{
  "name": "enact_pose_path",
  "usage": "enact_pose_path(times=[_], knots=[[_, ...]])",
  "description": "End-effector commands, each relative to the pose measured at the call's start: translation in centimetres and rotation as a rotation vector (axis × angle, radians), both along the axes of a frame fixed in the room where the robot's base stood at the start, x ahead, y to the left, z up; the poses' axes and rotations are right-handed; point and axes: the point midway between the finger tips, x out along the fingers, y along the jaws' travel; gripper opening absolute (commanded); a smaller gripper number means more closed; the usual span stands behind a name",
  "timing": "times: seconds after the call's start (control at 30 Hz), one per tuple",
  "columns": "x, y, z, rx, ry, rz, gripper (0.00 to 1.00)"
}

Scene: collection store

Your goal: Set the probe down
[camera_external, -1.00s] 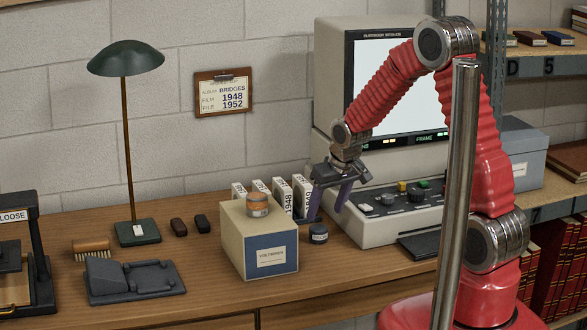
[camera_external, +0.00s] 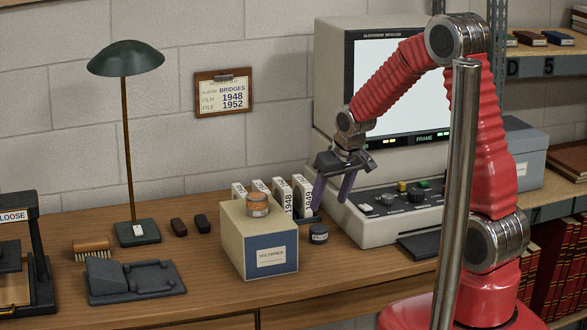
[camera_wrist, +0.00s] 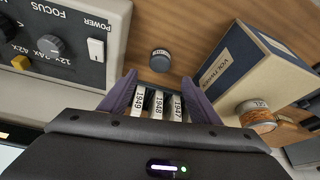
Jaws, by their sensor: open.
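I cannot pick out a thing that is clearly a probe. A small dark round pot (camera_external: 319,233) stands on the bench beside the cream and blue box; the wrist view shows it from above (camera_wrist: 160,61). My gripper (camera_external: 331,200) is open and empty above the bench, in front of the viewer machine and above the dark pot. In the wrist view its purple fingers (camera_wrist: 159,80) stand apart, with several white film boxes (camera_wrist: 158,106) labelled 1949, 1948 and 1947 showing between them. The fingers seem clear of the boxes.
The viewer's control panel (camera_external: 375,225) is close on the right. A green lamp (camera_external: 138,233), a brush (camera_external: 91,248) and a dark grey stand (camera_external: 135,284) are further left. The bench front is clear.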

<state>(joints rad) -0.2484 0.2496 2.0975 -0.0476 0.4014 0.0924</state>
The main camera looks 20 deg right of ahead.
Motion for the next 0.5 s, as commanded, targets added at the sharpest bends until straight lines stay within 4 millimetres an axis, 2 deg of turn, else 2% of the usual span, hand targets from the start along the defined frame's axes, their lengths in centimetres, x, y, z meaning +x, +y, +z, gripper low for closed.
enact_pose_path(times=[0.27,0.37,0.5], knots=[[-0.3,-0.3,0.7,0.0,-0.004,-0.004,0.57],[-0.9,-1.0,2.0,0.002,-0.01,-0.012,0.57],[-2.5,-2.6,4.7,0.003,-0.02,-0.031,0.57]])
